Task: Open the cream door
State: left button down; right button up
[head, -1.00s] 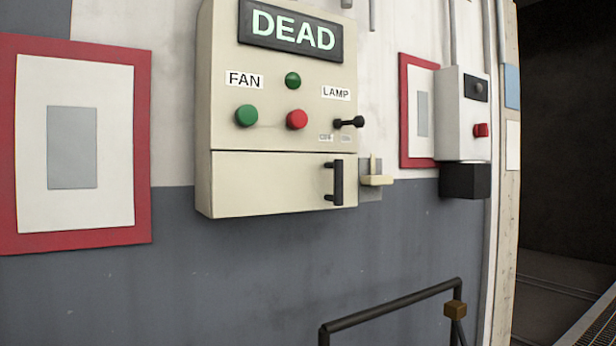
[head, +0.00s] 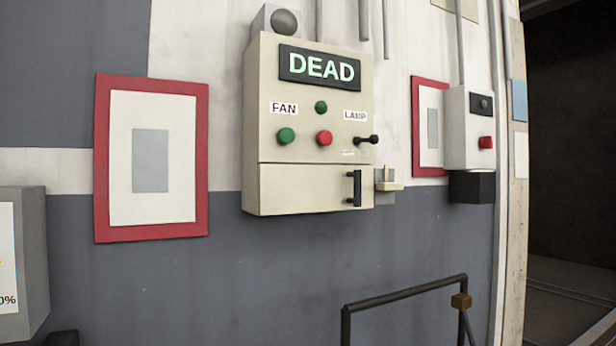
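The cream door (head: 300,188) is the lower panel of a cream control box (head: 262,95) on the wall, in the middle of the head view. It looks closed, flush with the box front. Its black upright bar handle (head: 355,188) is at its right end. A small cream latch-like piece (head: 388,186) sits on a grey plate just right of the door; I cannot tell whether it touches the door. Neither of my grippers shows in the head view.
The box carries a lit DEAD sign (head: 319,67), green and red buttons and a black LAMP lever (head: 367,139). A black rail (head: 405,294) stands low in front. A grey box (head: 30,262) is at the left edge. A dark opening (head: 570,130) is at right.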

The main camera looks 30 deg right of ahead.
aim_at(284, 190)
jog(key=u, duration=0.05)
jog(key=i, duration=0.85)
jog(key=z, duration=0.4)
